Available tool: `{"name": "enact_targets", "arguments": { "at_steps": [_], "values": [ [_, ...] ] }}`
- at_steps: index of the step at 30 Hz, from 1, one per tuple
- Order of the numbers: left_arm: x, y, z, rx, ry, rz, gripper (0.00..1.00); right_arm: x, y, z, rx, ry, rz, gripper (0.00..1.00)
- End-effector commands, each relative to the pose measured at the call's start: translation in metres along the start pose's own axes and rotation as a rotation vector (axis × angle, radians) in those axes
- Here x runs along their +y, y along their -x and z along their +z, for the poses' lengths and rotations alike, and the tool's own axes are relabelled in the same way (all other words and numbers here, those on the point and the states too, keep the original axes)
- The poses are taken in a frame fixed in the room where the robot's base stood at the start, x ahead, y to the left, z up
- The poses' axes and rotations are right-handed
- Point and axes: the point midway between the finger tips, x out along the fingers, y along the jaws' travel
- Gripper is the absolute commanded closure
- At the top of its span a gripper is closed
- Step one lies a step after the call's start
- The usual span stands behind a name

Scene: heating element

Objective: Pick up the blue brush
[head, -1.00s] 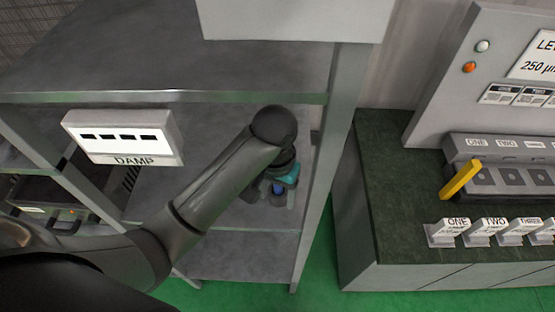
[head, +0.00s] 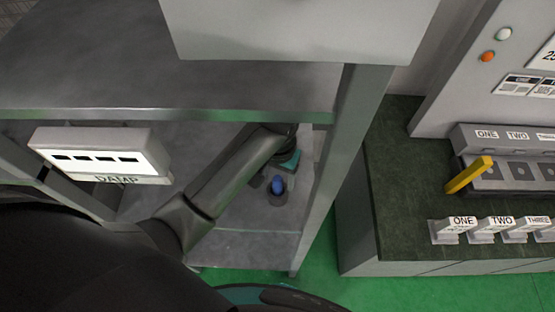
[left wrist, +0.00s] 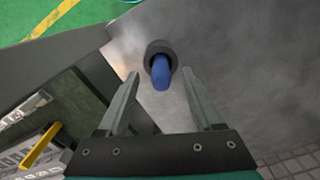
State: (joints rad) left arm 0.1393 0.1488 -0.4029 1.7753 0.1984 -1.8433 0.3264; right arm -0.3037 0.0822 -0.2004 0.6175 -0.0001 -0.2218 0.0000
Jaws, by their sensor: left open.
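The blue brush (head: 278,186) stands upright in a dark round holder (head: 277,199) on the lower grey shelf, under the upper board. Only its blue end shows. In the left wrist view the blue brush (left wrist: 161,74) points toward the camera, with the dark holder (left wrist: 158,48) around its base. My left gripper (left wrist: 160,77) is open, with one finger on each side of the brush in that picture. I cannot tell how far the fingertips are above it. In the head view my left arm reaches under the upper shelf and partly hides the gripper. My right gripper is not in view.
A shelf post (head: 335,165) stands right of the brush, and the upper shelf (head: 150,75) is above. A dark green counter (head: 398,200) with labelled blocks and a yellow bar (head: 468,174) stands at right.

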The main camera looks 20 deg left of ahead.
Motion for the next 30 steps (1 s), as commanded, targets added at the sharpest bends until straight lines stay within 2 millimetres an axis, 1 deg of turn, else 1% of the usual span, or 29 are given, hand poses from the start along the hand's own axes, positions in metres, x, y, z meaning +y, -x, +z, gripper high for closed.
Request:
{"name": "enact_targets", "arguments": {
  "at_steps": [1,3,6,13,30],
  "values": [
    [0.0,-0.006,0.0,-0.002,0.001,-0.001,0.33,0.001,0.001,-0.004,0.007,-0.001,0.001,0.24],
    [0.0,-0.013,0.0,-0.001,0.001,-0.001,0.33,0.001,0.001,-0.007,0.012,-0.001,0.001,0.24],
    [0.0,-0.018,0.0,0.001,0.0,0.0,0.33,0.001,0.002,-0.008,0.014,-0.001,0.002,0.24],
    [0.0,-0.019,0.0,0.001,0.0,0.0,0.33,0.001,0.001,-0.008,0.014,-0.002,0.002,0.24],
    [0.0,-0.019,-0.001,0.002,0.0,0.0,0.97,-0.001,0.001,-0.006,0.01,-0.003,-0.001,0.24]
  ]
}}
